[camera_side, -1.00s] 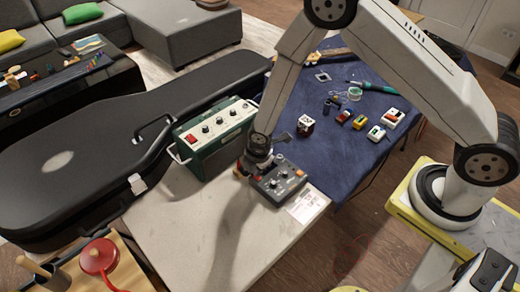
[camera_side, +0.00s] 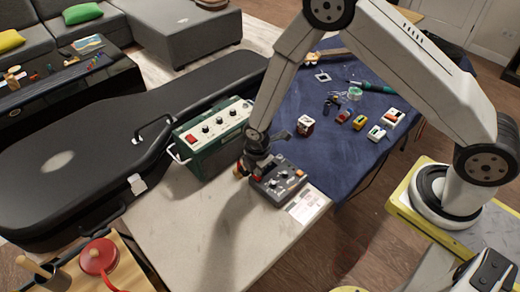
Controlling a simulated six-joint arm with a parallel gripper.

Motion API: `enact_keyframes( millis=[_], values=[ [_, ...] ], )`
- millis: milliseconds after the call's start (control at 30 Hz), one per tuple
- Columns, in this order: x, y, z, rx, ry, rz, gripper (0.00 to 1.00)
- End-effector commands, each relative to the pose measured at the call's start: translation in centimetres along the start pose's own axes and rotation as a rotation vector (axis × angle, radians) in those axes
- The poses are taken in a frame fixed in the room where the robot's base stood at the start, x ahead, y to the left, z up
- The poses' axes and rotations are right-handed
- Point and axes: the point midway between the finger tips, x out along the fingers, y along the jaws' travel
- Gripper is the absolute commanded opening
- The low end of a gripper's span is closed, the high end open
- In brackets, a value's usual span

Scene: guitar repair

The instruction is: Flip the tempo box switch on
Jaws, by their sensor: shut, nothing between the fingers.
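The tempo box appears to be the dark grey box (camera_side: 279,184) with several knobs, lying on the pale table top. An orange button (camera_side: 299,173) shows at its right end. A small red part shows at its left end, close to my gripper. My gripper (camera_side: 241,171) points down at the left end of the box and is shut with nothing in it. The wrist covers part of that end, so I cannot tell the switch's position or whether the fingertips touch it.
A green amplifier-like box (camera_side: 208,138) with a handle stands just left of my gripper. A black guitar case (camera_side: 70,165) lies behind it. A white printed card (camera_side: 308,205) lies right of the tempo box. Small pedals are on the blue cloth (camera_side: 350,160). The table front (camera_side: 200,235) is clear.

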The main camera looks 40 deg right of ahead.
Motion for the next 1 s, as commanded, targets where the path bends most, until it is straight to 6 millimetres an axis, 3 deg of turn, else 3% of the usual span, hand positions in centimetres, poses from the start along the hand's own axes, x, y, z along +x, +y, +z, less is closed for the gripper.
enact_keyframes(
  millis=[33, 633, 1000],
  values=[
    [0.6, -1.3, 0.3, -0.001, -0.009, -0.032, 0.00],
    [0.3, -1.7, 0.0, -0.005, -0.008, -0.032, 0.00],
    [-2.4, -1.1, 0.1, -0.001, -0.004, -0.015, 0.00]
  ],
)
